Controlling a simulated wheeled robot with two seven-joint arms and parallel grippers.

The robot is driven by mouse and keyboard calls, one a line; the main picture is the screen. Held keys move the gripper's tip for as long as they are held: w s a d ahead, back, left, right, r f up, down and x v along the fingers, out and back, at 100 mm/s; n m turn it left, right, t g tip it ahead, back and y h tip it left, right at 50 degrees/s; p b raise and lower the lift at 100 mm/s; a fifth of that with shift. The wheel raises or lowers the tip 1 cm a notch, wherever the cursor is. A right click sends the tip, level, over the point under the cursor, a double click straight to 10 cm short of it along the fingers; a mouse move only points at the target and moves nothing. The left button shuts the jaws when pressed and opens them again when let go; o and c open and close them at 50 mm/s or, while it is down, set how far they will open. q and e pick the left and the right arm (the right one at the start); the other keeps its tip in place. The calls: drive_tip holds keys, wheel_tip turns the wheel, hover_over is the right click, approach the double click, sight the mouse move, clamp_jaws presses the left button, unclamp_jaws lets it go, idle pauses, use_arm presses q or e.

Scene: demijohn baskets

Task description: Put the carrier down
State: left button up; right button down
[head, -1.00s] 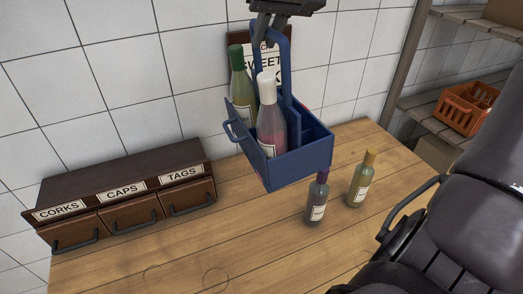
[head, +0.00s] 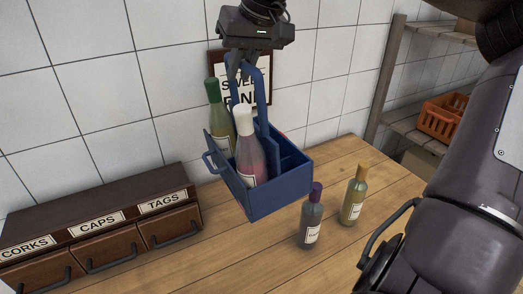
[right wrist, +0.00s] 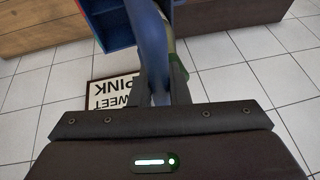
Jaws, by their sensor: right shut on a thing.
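The blue carrier (head: 283,196) hangs in the upper middle of the head view, in front of the tiled wall and above the wooden table (head: 215,264). It looks slightly tilted. A green-capped bottle (head: 215,121) and a white-capped pink bottle (head: 251,160) stand in it; its right-hand part looks empty. My right gripper (head: 240,72) is above it, shut on its tall handle. In the right wrist view the gripper fingers (right wrist: 162,88) close around the blue handle (right wrist: 148,40). My left gripper is not in view.
A purple-capped bottle (head: 311,218) and a yellow-capped bottle (head: 354,197) stand on the table, right of the carrier. A drawer unit (head: 110,229) labelled corks, caps and tags is at left. Shelves with an orange crate (head: 441,119) are at back right. Front table boards are clear.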

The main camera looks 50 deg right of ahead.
drive_tip(key=shift+y, duration=0.6)
drive_tip(key=a+f+b, duration=0.1)
drive_tip(key=f, duration=0.6)
drive_tip(key=s+a+f+b, duration=0.1)
drive_tip(key=f, duration=0.6)
drive_tip(key=a+f+b, duration=0.1)
drive_tip(key=f+b, duration=0.1)
drive_tip(key=f, duration=0.5)
drive_tip(key=shift+s+a, duration=0.4)
drive_tip(key=shift+s+f, duration=0.1)
drive_tip(key=shift+f, duration=1.65)
drive_tip(key=shift+s+a+f, duration=0.1)
drive_tip(key=shift+s+f, duration=0.05)
drive_tip(key=shift+f, duration=0.05)
drive_tip(key=c, duration=1.6)
unclamp_jaws()
drive_tip(key=shift+s+f, duration=0.1)
drive_tip(key=shift+f, duration=0.2)
drive_tip(key=shift+c, duration=0.2)
drive_tip(key=shift+o, duration=1.3)
drive_tip(key=shift+r, duration=0.1)
drive_tip(key=shift+r, duration=0.25)
